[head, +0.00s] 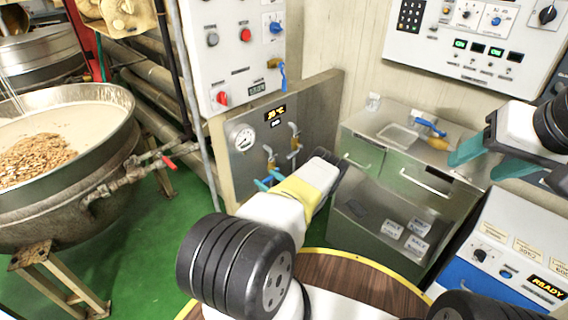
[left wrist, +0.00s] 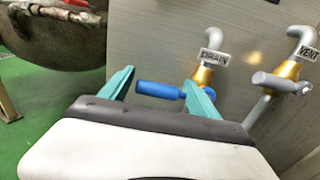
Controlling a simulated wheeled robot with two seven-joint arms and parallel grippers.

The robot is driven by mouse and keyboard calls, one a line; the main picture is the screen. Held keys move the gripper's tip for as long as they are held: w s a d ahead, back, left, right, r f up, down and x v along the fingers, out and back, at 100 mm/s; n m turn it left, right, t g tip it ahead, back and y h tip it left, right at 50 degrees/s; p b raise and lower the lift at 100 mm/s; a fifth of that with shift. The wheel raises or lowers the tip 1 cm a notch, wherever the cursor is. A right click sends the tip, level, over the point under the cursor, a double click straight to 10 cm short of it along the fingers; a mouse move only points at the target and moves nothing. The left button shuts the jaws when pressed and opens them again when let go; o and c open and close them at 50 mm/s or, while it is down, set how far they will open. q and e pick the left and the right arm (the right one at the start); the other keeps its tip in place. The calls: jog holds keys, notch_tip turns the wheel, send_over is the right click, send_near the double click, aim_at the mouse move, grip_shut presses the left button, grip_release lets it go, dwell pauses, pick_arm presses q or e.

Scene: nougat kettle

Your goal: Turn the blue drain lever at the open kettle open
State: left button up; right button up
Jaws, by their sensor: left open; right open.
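The blue drain lever (left wrist: 158,90) sticks out to the left of a brass valve (left wrist: 203,76) labelled DRAIN in the left wrist view. It lies nearly level, across the pipe. My left gripper (left wrist: 158,92) is open, with one teal finger near the lever's free end and the other near the valve. Whether either finger touches is unclear. In the head view my left gripper (head: 268,180) is at the grey panel beside the open kettle (head: 100,110), which holds a brown nutty mass. My right gripper (head: 488,160) is open and empty at the right.
A VENT valve with a grey lever (left wrist: 278,82) sits close to the right of the drain valve. The panel (head: 330,95) carries a round gauge (head: 243,138). A red-handled valve (head: 168,162) juts from the kettle. Steel cabinets (head: 400,165) stand to the right.

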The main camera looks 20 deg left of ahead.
pick_arm(q)
jog(key=shift+w+a, duration=0.1)
jog(key=shift+a, duration=0.1)
jog(key=shift+c, duration=0.4)
grip_shut()
